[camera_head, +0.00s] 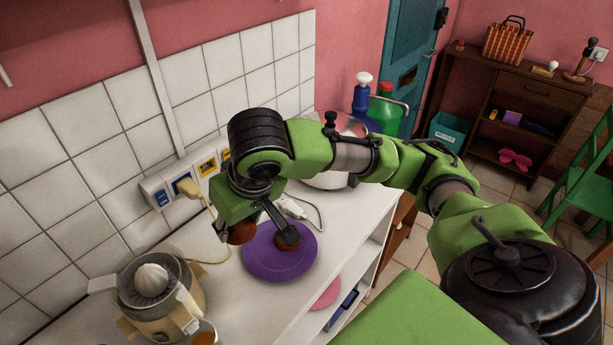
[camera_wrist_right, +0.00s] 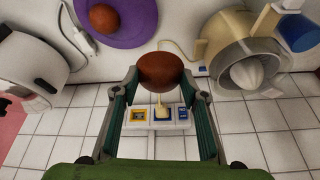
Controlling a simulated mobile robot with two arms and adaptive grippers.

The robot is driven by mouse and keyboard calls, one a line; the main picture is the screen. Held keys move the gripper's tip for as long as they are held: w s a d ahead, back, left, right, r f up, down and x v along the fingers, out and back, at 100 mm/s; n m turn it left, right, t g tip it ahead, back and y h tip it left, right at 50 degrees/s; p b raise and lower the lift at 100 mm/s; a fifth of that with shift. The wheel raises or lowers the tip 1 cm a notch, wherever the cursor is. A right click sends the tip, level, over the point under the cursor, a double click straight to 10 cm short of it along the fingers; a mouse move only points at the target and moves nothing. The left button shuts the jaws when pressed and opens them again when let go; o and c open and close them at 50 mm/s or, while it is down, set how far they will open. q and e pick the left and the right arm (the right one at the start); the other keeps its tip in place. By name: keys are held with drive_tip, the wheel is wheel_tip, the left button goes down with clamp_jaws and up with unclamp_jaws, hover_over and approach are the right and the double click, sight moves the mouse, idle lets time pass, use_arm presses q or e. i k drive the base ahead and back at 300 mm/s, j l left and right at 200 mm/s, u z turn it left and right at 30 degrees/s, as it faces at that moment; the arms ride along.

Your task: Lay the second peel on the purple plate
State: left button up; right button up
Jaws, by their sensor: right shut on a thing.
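The purple plate (camera_head: 262,265) lies on the white counter, and its edge also shows at the top of the right wrist view (camera_wrist_right: 140,38). One brown-orange peel (camera_wrist_right: 103,18) lies on the plate; in the head view it is partly hidden behind a finger. My right gripper (camera_wrist_right: 160,85) is shut on a second brown-orange peel (camera_wrist_right: 161,70), held between its fingertips. In the head view this held peel (camera_head: 242,234) appears at the plate's upper left edge, apart from the first peel. My left gripper is not in view.
A cream juicer (camera_head: 158,290) stands at the lower left, with a glass (camera_head: 203,335) in front. Wall sockets (camera_head: 180,186) with a plugged cable are behind the plate. A white plug with cord (camera_head: 292,207) lies beside it. A pink plate (camera_head: 326,294) sits on the shelf below.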

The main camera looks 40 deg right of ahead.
sight(298, 261)
drive_tip(key=k+j+z, duration=0.1)
drive_tip(key=j+z, duration=0.35)
drive_tip(key=k+j+z, duration=0.2)
drive_tip(key=j+z, duration=0.3)
drive_tip(key=k+j, duration=0.1)
